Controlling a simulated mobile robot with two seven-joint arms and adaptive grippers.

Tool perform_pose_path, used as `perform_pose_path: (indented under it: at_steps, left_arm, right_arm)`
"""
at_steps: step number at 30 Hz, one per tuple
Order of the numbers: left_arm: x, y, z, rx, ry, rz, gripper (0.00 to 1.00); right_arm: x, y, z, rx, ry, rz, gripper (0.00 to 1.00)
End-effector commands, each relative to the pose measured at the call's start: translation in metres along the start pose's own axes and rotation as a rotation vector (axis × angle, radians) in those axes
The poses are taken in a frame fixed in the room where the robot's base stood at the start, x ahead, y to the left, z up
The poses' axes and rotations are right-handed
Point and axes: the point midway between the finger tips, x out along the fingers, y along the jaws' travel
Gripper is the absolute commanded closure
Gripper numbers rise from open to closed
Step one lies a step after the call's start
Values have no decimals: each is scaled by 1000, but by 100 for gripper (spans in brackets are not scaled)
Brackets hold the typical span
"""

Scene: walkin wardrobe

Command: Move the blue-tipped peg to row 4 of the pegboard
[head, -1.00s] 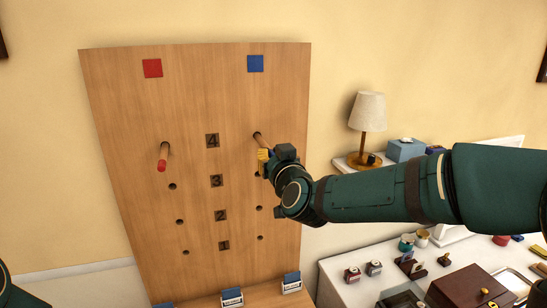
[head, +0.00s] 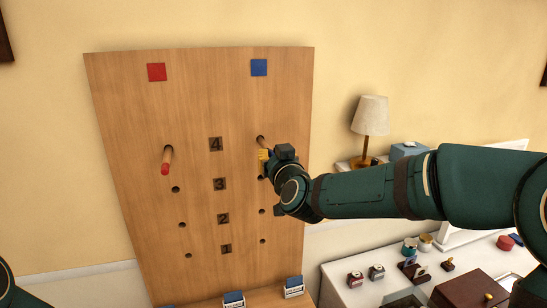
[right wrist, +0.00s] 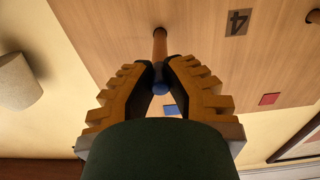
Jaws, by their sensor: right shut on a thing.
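The wooden pegboard (head: 200,110) stands against the wall, with a red square at top left and a blue square (head: 259,67) at top right. The blue-tipped peg (head: 262,141) sticks out of the right column, level with the number 4 plate (head: 215,144). My right gripper (head: 264,155) is at this peg. In the right wrist view the gripper (right wrist: 160,72) is shut around the peg's outer end, with its blue tip (right wrist: 161,86) between the fingers. The gripper hides the peg's end in the head view. The red-tipped peg (head: 167,160) sits in the left column at row 4. My left gripper is not in view.
Empty holes show in both columns at lower rows. A lamp (head: 370,120) and a blue box stand on a shelf right of the board. A white cabinet top (head: 340,272) below holds small stamps, jars and a brown box. Small card holders stand below the board.

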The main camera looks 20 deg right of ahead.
Motion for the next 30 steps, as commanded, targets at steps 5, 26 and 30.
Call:
perform_pose_path:
  at_steps: [5,26,30]
  left_arm:
    - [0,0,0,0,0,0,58]
    - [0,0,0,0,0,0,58]
    - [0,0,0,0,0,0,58]
  right_arm:
    - [1,0,0,0,0,0,59]
    - [-68,0,-1,0,2,1,59]
    - [-93,0,-1,-1,3,0,59]
